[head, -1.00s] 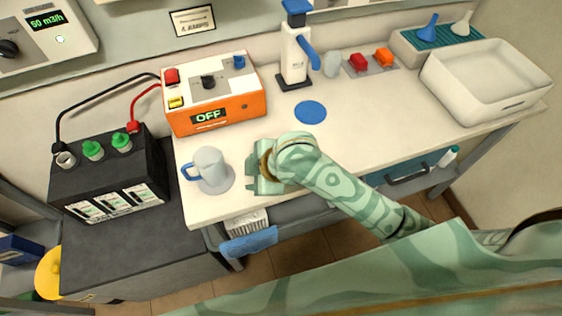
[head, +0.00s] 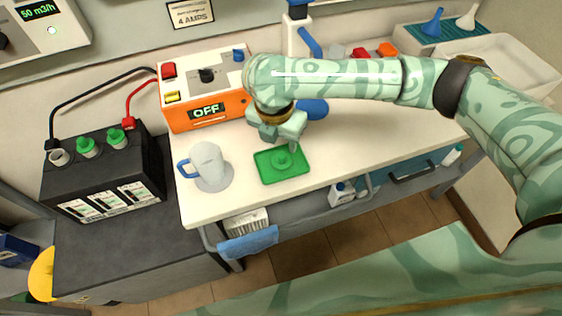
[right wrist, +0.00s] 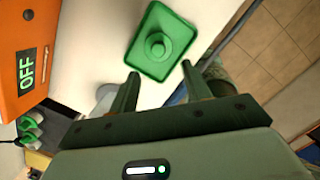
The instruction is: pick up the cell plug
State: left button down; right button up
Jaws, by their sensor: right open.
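The green cell plug (head: 282,159) sits on a small green square tray (head: 267,173) near the front edge of the white bench. Both also show in the right wrist view, the plug (right wrist: 157,47) at the middle of the tray (right wrist: 148,66). My right gripper (head: 281,140) is open and empty, just behind the tray in the head view. In the right wrist view its two fingertips (right wrist: 160,72) are spread, with the plug beyond them and between their lines. Nothing touches the plug. My left gripper is not in view.
A grey mug (head: 207,161) on a saucer stands left of the tray. Behind is the orange charger (head: 205,92) reading OFF. At left, a black battery (head: 104,176) has two green plugs and one uncovered opening. A white basin (head: 530,65) is at right.

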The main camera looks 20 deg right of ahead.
aim_at(281, 155)
jog(key=f, duration=0.1)
jog(key=f+b, duration=0.1)
jog(key=f, duration=0.1)
jog(key=shift+w+d+f, duration=0.15)
jog(key=shift+w+f, duration=0.05)
jog(key=f+b, duration=0.2)
jog(key=f, duration=0.1)
jog(key=w+f+b, duration=0.1)
jog(key=f, duration=0.1)
jog(key=shift+d+f, duration=0.1)
jog(key=shift+d, duration=0.15)
jog(key=shift+s, duration=0.1)
grip_shut()
